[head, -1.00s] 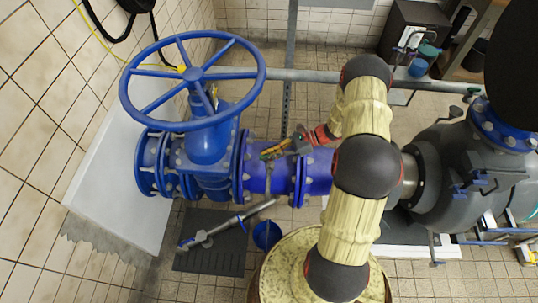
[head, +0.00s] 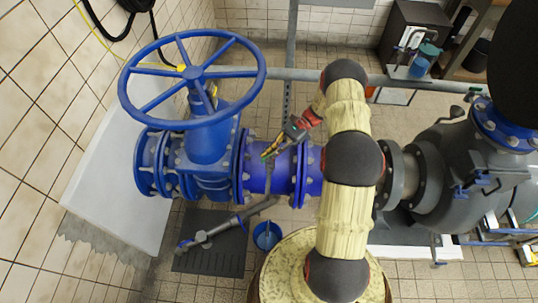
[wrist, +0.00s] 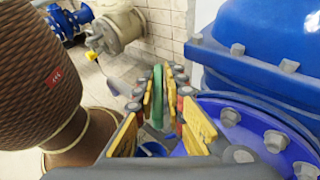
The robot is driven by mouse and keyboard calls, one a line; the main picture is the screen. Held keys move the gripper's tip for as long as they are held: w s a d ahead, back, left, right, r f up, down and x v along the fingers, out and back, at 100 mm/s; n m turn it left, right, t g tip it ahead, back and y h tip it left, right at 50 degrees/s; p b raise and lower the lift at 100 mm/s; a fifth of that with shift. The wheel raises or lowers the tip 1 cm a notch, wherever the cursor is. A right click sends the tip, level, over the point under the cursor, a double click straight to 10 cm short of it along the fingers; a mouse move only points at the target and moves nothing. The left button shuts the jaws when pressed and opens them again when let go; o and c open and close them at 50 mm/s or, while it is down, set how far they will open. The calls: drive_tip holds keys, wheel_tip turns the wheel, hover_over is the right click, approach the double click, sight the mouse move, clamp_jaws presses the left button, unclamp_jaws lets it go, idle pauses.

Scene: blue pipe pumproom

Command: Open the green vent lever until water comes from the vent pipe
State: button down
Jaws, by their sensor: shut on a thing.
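The green vent lever (wrist: 158,92) shows in the wrist view as a green bar between the yellow-padded fingers. My gripper (wrist: 160,118) is shut on it. In the head view my gripper (head: 270,152) is above the blue pipe (head: 256,176), right of the big valve, and its fingers hide the lever. A thin grey pipe (head: 269,186) comes down in front of the blue pipe near the fingers. A blue bucket (head: 267,237) stands on the floor below; its edge also shows in the wrist view (wrist: 152,149). I cannot clearly make out water at the vent pipe.
A large blue handwheel (head: 195,73) stands over the valve left of my gripper. A grey pump (head: 455,165) is at the right. A barrel-like thing (head: 285,265) stands at the front. A dark mat (head: 212,255) lies on the floor, with a grey tube (head: 215,232) above it.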

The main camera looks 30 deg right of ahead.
drive_tip(key=shift+s+a+f, duration=0.1)
drive_tip(key=shift+s+f, duration=0.05)
drive_tip(key=shift+s, duration=0.15)
drive_tip(key=c, duration=2.1)
unclamp_jaws()
drive_tip(key=shift+c, duration=0.2)
drive_tip(key=shift+o, duration=1.1)
drive_tip(key=shift+w, duration=0.1)
drive_tip(key=v, duration=1.2)
